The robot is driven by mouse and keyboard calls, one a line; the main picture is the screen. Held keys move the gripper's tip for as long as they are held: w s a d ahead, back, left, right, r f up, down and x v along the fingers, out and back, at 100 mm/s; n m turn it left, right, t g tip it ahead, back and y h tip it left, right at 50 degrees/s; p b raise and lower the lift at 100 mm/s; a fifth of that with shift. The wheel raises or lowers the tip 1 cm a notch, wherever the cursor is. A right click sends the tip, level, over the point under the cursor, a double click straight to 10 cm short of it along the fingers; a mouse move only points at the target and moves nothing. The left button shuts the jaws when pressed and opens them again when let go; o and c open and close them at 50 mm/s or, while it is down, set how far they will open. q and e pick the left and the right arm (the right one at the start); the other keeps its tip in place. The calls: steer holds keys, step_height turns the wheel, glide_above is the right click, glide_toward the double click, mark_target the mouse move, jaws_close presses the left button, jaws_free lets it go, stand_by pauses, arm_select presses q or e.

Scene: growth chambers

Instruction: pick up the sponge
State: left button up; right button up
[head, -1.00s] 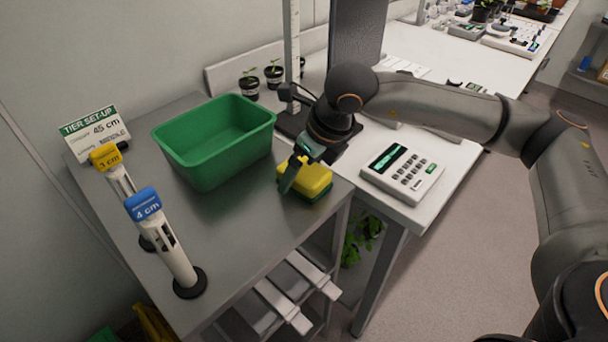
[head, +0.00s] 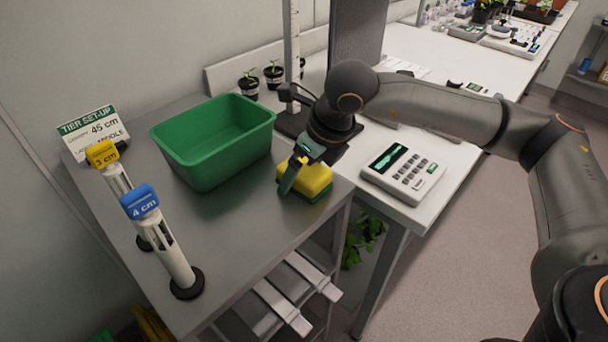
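The sponge (head: 316,180) is yellow with a green underside. It is at the right front edge of the grey metal cart top (head: 235,235). My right gripper (head: 297,178) reaches down over it from the upper right. One finger shows against the sponge's left side. The other finger is hidden behind the sponge and the gripper body, so I cannot tell whether the grip is closed on it. My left gripper is not in view.
A green bin (head: 215,143) stands left of the sponge. Two posts, with a blue 4 cm tag (head: 140,201) and a yellow 3 cm tag (head: 102,153), stand at the left. A keypad device (head: 403,172) and potted seedlings (head: 248,84) are on the white bench.

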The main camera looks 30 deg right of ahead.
steer(key=c, duration=1.2)
steer(key=shift+o, duration=0.2)
steer(key=shift+r+p, duration=0.45)
steer(key=shift+p, duration=0.3)
step_height(320, 180, up, 3)
steer(key=shift+s+r+b, duration=0.1)
steer(key=shift+r+b, duration=0.05)
steer(key=shift+b, duration=0.15)
steer(key=s+d+r, duration=0.1)
steer(key=s+r, duration=0.8)
steer(key=s, duration=0.4)
steer(key=shift+s+r, duration=0.15)
steer(key=shift+s, duration=0.25)
